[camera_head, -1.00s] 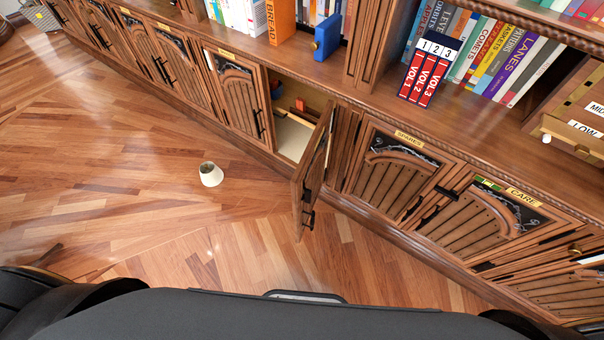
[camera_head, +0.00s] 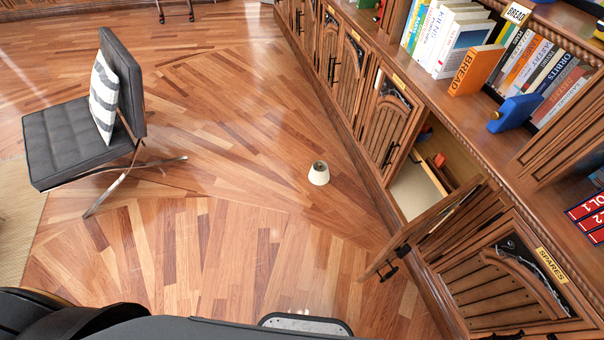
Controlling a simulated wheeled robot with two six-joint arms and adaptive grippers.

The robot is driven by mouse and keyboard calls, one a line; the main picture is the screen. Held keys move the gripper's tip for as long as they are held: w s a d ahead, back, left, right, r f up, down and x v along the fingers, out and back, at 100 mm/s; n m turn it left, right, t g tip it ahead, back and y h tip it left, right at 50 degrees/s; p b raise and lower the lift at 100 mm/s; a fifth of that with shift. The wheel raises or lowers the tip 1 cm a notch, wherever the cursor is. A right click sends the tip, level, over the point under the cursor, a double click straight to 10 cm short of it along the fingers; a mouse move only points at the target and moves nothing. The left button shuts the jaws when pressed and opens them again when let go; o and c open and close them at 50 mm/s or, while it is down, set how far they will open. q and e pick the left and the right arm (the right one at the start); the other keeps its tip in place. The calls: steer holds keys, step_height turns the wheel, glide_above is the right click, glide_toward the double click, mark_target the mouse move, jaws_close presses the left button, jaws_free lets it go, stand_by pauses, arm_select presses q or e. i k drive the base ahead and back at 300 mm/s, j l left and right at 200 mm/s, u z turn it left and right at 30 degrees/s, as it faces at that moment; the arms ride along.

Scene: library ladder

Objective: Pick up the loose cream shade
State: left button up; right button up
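The loose cream shade (camera_head: 319,173) is a small cone-shaped lampshade. It stands on the wooden floor near the middle of the head view, narrow end up with a dark opening at the top. It is apart from the cabinets and nothing covers it. Neither of my grippers shows in the head view, so I cannot see their state.
An open cabinet door (camera_head: 430,230) juts over the floor right of the shade, its cabinet (camera_head: 415,190) showing a pale interior. Bookshelves run along the right. A black chair (camera_head: 70,135) with a striped cushion (camera_head: 104,98) stands at left. The floor around the shade is clear.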

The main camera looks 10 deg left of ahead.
mark_target(319, 175)
steer(key=z, duration=0.55)
steer(key=i+j+z, duration=0.4)
steer(key=j, duration=0.25)
steer(key=i+j+z, duration=0.2)
steer(key=j, duration=0.2)
steer(key=i+j+z, duration=0.2)
steer(key=j, duration=0.2)
steer(key=j+z, duration=0.2)
steer(key=j, duration=0.2)
steer(key=i, duration=0.05)
